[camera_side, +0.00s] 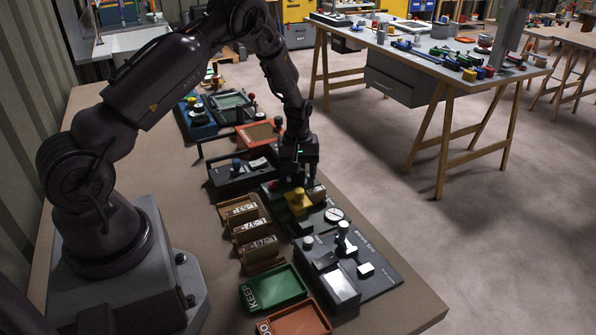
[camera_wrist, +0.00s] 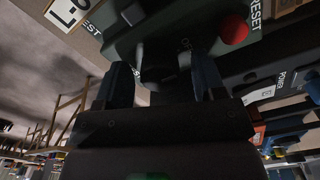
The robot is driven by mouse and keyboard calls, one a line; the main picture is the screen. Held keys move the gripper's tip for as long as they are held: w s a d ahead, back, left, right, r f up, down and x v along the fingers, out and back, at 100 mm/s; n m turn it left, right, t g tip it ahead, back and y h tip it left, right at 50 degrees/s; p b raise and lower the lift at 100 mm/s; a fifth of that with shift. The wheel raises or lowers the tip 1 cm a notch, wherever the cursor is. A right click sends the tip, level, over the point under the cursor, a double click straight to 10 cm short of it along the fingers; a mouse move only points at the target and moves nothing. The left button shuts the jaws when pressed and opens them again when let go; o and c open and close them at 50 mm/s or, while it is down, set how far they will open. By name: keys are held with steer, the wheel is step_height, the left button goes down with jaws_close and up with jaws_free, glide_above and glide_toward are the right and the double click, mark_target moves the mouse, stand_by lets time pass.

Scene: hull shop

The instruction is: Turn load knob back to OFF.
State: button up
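In the side view my gripper (camera_side: 298,178) points down over a dark green panel (camera_side: 312,221) that carries a yellow block-like part (camera_side: 298,201) and a round dial (camera_side: 333,214). In the wrist view my gripper's two blue-grey fingers (camera_wrist: 162,82) stand apart. A dark knob-like part (camera_wrist: 157,68) shows between them, with gaps at its sides, so the gripper looks open. A red button (camera_wrist: 233,29) marked RESET is on the dark green panel beside the fingers.
A dark grey panel (camera_side: 378,262) with an upright lever (camera_side: 345,238) stands in front. Wooden card holders (camera_side: 258,252), a green KEEP tray (camera_side: 290,291) and an orange tray (camera_side: 318,320) are to the left.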

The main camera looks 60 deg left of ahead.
step_height(320, 180, up, 13)
stand_by(0.6)
steer(key=s+d+r+m+t, duration=0.5)
steer(key=s+d+r+m, duration=0.8)
steer(key=s+d+r, duration=0.6)
steer(key=shift+s+r+m+t, duration=0.15)
steer(key=shift+s+m+t, duration=0.2)
steer(key=shift+s, duration=0.75)
steer(key=shift+d, duration=0.1)
